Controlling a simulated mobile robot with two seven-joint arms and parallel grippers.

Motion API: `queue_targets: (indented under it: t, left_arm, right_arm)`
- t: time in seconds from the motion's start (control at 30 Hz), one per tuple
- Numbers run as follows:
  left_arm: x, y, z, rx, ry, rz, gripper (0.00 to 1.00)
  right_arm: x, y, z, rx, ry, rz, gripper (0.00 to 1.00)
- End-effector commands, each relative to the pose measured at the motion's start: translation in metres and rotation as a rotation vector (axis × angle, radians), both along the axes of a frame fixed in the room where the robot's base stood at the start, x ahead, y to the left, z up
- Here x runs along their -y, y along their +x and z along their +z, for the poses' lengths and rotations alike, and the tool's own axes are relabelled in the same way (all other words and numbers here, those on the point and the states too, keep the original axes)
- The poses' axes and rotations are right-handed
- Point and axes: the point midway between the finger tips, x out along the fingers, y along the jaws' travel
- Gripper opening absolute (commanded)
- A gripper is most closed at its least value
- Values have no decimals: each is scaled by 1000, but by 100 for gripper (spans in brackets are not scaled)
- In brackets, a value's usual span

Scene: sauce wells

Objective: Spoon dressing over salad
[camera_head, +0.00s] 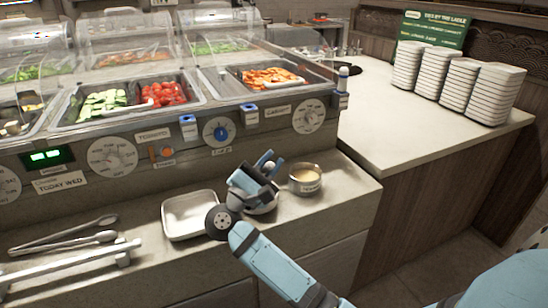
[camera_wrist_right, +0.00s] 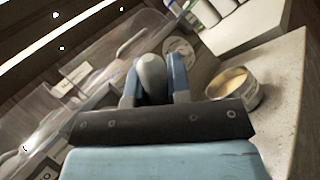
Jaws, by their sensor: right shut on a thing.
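My right gripper (camera_head: 266,163) is above the front counter, left of the dressing pot. It is shut on a smooth, grey, rounded thing, likely the spoon (camera_wrist_right: 152,75), which shows between the fingers in the wrist view. The rest of the spoon is hidden. The dressing pot (camera_head: 305,187) is a small metal cup with cream-coloured dressing and a label; it also shows in the wrist view (camera_wrist_right: 235,92), right of the fingers. A pale bowl (camera_head: 266,209) sits below my gripper, mostly hidden by it, so I cannot see its contents. My left gripper is not in view.
An empty pale square tray (camera_head: 172,231) lies left of my gripper. Metal tongs (camera_head: 70,240) lie further left. The salad bar's front panel, with dials, rises close behind. Plate stacks (camera_head: 495,95) stand on the right counter (camera_head: 385,140), which has free room.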

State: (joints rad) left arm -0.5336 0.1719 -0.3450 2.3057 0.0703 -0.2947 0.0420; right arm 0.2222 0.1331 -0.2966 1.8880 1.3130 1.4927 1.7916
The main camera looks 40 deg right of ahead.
Motion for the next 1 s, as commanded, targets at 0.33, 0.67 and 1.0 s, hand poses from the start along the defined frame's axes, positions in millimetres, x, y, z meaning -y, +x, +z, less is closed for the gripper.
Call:
queue_targets:
  t: [0.33,0.67,1.0]
  left_arm:
    - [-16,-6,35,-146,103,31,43]
    - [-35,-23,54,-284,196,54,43]
    - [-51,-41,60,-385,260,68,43]
  right_arm:
    - [10,35,46,-303,71,-15,0]
    - [14,57,65,-581,141,-9,0]
    - [15,66,65,-778,194,8,0]
